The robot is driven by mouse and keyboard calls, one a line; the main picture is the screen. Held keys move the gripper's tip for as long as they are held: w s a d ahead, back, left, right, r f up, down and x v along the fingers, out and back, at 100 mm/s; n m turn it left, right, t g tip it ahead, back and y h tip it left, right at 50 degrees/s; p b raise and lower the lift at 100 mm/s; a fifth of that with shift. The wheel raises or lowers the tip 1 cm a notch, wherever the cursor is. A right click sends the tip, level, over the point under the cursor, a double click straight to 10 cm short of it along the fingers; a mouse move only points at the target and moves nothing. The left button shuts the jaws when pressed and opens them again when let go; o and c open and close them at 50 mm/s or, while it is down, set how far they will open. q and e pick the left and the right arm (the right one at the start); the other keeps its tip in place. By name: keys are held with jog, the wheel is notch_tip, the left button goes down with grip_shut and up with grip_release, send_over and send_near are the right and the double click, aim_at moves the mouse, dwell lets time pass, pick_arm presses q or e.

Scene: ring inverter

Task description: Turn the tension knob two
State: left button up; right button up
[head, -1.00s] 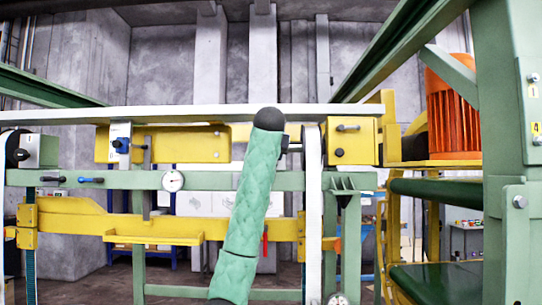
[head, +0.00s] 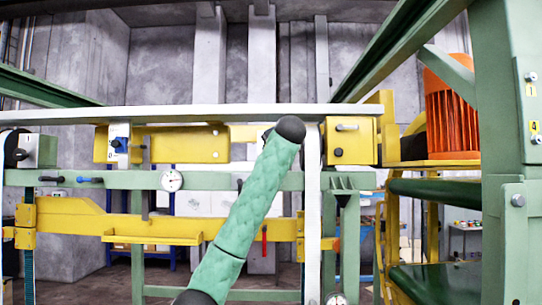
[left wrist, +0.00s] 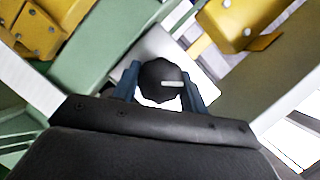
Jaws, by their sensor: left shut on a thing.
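In the left wrist view, a round black knob (left wrist: 156,74) with a short pale mark on its face stands in front of a light grey plate. My left gripper (left wrist: 161,80) has its two dark blue fingers closed on opposite sides of the knob. The pale mark lies almost level across that picture. In the head view, my green padded arm crosses the middle of the machine, leaning to the right, and covers the gripper and the knob. My right gripper shows in neither view.
A pale horizontal rail (head: 200,113) runs above yellow brackets (head: 185,143) and a green beam (head: 215,181) with a dial gauge (head: 172,180). A pale upright post (head: 313,220) stands close right of my arm. An orange ribbed motor (head: 452,115) is at right.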

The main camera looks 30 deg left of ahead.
pick_arm(q)
jog(key=shift+f+m, duration=0.1)
jog(key=shift+m, duration=0.3)
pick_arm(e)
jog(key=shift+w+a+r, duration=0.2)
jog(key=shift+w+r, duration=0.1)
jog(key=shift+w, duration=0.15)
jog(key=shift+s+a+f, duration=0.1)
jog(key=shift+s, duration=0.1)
pick_arm(q)
jog(key=o, duration=1)
jog(key=shift+w, duration=0.1)
jog(key=shift+c, duration=0.2)
